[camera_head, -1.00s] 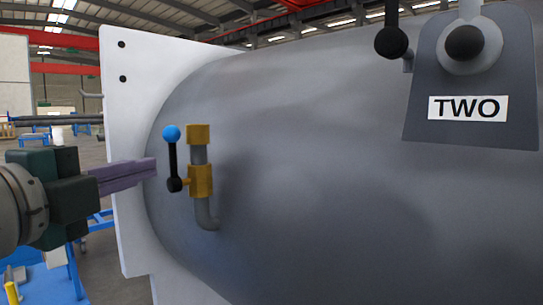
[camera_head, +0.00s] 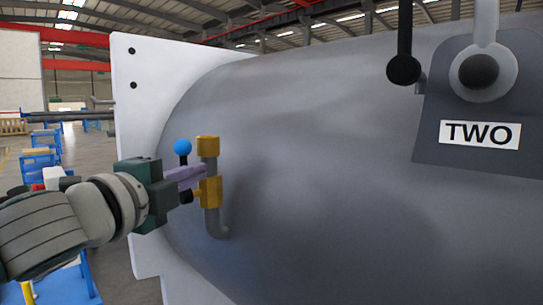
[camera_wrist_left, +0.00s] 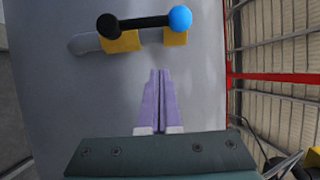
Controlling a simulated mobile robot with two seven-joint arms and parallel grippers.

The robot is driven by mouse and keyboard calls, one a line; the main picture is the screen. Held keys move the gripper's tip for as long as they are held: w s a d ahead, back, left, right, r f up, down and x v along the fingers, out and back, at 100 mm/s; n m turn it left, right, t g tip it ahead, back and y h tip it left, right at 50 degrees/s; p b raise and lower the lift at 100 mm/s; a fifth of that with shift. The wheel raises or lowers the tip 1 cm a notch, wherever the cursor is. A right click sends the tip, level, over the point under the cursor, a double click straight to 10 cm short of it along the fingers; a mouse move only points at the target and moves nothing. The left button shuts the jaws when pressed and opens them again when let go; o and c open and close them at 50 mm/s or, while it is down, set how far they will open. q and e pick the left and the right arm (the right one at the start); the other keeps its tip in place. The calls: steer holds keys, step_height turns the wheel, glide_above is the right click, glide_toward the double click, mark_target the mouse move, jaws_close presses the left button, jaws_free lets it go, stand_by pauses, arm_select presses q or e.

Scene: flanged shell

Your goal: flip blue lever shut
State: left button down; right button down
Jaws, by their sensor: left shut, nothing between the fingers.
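The lever with the blue ball knob (camera_head: 182,147) stands upright beside the brass valve (camera_head: 209,191) on the grey shell's left end. Its black pivot ball is low and its blue knob on top. My left gripper (camera_head: 203,169) has its purple fingers shut and empty, and they cover the middle of the lever's black rod in the head view. In the left wrist view the black rod (camera_wrist_left: 145,21) runs across the top to the blue knob (camera_wrist_left: 180,18), and the closed fingertips (camera_wrist_left: 160,72) point at the valve with a visible gap in the picture. My right gripper is not in view.
The big grey shell (camera_head: 330,170) fills the middle and right, with a white flange plate (camera_head: 140,90) at its left end. A bracket labelled "TWO" (camera_head: 480,135) with black-knobbed handles is at upper right. Blue workbenches stand far left.

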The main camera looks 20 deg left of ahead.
arm_select(q)
steer(key=w+a+p, duration=0.1)
steer(key=w+a, duration=0.1)
steer(key=shift+a+r+p, duration=0.1)
steer(key=shift+a+p, duration=0.2)
steer(key=shift+p, duration=0.05)
steer(key=shift+w+a, duration=0.15)
steer(key=shift+a, duration=0.55)
